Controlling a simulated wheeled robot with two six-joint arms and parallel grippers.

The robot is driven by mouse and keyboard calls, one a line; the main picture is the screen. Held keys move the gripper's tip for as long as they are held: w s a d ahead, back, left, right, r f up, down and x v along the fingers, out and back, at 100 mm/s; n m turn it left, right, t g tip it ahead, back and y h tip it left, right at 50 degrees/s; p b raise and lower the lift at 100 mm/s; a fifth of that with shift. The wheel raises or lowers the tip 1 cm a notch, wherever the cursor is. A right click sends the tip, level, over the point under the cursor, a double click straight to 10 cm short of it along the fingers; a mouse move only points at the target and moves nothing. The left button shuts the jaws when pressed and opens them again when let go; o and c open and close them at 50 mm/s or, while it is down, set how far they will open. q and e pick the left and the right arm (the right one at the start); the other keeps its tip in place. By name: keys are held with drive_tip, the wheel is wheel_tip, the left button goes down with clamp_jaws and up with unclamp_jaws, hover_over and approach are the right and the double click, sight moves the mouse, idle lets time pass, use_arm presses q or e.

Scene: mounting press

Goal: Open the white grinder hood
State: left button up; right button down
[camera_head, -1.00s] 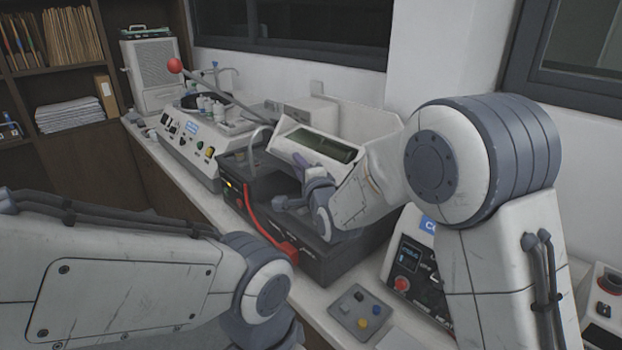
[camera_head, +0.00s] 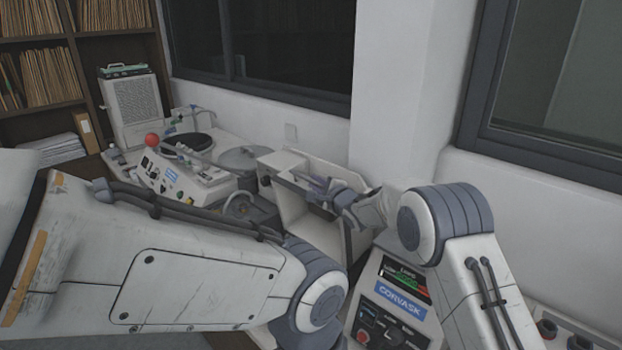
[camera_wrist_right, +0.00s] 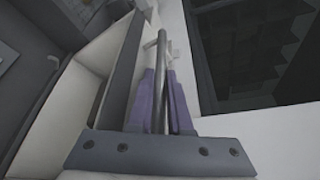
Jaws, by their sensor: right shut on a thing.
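The white grinder hood (camera_head: 296,211) stands raised over the grinder at the middle of the head view, its pale hollow inside facing me. My right gripper (camera_head: 322,186) is at the hood's upper edge. In the right wrist view the purple fingers of this gripper (camera_wrist_right: 162,100) are closed around a thin grey handle bar (camera_wrist_right: 162,45), which runs alongside the pale hood wall (camera_wrist_right: 75,85). The dark grinder base (camera_head: 252,207) shows only in part, as my left arm covers its front. My left gripper is out of view.
A white console marked CORVASK (camera_head: 396,302) stands right of the grinder, close to my right arm. Left of it is a white machine with a red ball lever (camera_head: 152,140). A wall and window frame (camera_head: 262,88) rise behind the bench.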

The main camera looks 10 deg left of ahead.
drive_tip(key=shift+w+d, duration=0.35)
drive_tip(key=shift+w, duration=0.15)
drive_tip(key=c, duration=0.8)
unclamp_jaws()
drive_tip(key=shift+a, duration=0.15)
drive_tip(key=shift+c, duration=0.2)
